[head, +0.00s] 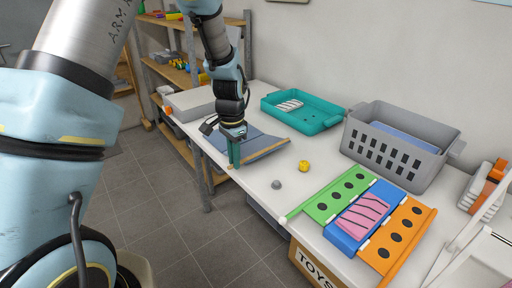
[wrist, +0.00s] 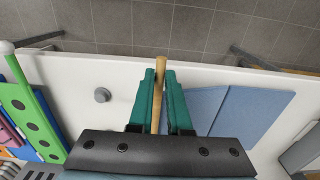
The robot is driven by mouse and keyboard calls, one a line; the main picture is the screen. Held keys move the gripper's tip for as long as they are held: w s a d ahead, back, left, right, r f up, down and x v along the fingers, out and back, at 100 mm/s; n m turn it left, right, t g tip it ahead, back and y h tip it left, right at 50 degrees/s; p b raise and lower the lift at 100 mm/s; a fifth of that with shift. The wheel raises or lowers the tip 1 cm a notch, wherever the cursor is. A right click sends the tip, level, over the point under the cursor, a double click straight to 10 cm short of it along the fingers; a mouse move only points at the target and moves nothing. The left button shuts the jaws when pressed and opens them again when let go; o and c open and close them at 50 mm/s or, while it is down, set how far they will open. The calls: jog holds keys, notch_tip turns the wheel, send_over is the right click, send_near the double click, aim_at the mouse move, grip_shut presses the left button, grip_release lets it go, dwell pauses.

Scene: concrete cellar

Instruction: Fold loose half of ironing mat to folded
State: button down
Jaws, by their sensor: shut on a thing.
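The ironing mat (head: 257,143) is a blue-grey panelled sheet on the white table, beneath and right of my gripper in the head view. In the wrist view its blue panels (wrist: 252,112) lie right of the fingers, with a seam between them. A light wooden strip (wrist: 160,72) runs between my teal fingers; it appears to be the mat's edge bar. My gripper (head: 234,152) points down near the table's front edge and is shut on this strip; it also shows in the wrist view (wrist: 159,80). The fingers and palm hide part of the mat.
A grey knob (head: 277,184) and a yellow object (head: 304,166) stand right of the mat. A pale box (head: 192,105) is behind left.

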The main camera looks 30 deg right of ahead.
jog(key=shift+r, duration=0.15)
jog(key=r+p, duration=0.1)
jog(key=w+r, duration=0.1)
jog(key=r+p, duration=0.1)
jog(key=shift+w+a+r+p, duration=0.2)
jog(key=shift+w+p, duration=0.1)
jog(key=shift+w, duration=0.1)
dwell(0.3)
jog(key=w+r, duration=0.1)
jog(key=w+r+p, duration=0.1)
jog(key=r+p, duration=0.1)
jog(key=shift+w+a, duration=0.25)
jog(key=shift+w, duration=0.15)
